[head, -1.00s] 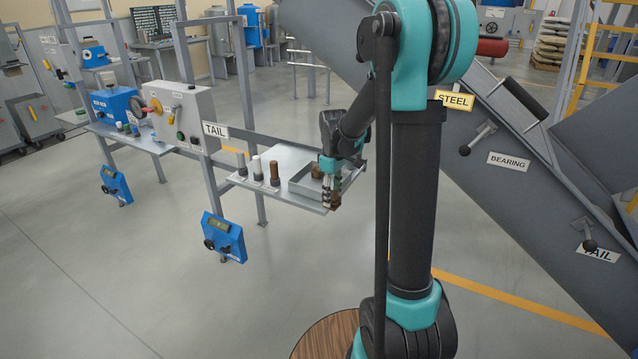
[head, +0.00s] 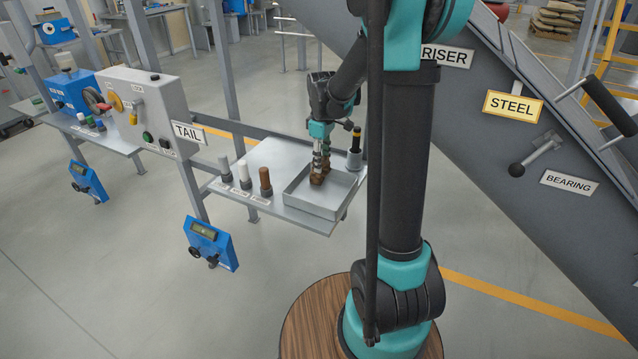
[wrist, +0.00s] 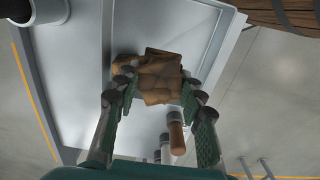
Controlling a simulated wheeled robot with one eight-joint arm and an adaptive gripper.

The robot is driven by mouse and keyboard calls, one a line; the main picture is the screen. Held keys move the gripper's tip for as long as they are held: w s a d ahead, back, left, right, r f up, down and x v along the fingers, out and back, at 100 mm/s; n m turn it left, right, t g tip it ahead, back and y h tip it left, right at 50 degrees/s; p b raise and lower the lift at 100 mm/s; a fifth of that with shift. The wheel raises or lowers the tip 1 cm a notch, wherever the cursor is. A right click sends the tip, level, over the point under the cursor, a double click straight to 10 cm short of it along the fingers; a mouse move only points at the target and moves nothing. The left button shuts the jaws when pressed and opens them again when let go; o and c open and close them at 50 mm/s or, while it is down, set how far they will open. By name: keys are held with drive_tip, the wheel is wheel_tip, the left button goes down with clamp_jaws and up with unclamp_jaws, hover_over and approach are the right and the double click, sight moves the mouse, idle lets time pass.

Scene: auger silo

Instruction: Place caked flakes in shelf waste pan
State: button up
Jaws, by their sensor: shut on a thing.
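A shallow grey waste pan (head: 310,202) sits at the right end of the grey shelf (head: 228,185). My gripper (head: 319,166) points down inside the pan's outline. It is shut on a brown, blocky lump of caked flakes (wrist: 160,77), held between the fingers (wrist: 157,90) in the wrist view. A second, lighter brown lump (wrist: 124,66) lies in the pan just behind and left of the held one. In the head view the brown lumps (head: 318,179) merge under my fingertips. Whether the held lump touches the pan floor or the other lump, I cannot tell.
Several upright cylinders stand on the shelf left of the pan, including a brown one (head: 265,182) and a white-topped one (head: 244,174). The inclined auger housing (head: 510,140) rises at right.

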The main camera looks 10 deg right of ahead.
wheel_tip(320, 180, down, 10)
drive_tip(key=shift+w+r, duration=0.1)
drive_tip(key=shift+r, duration=0.05)
idle(0.3)
drive_tip(key=o, duration=1.2)
drive_tip(key=shift+c, duration=0.2)
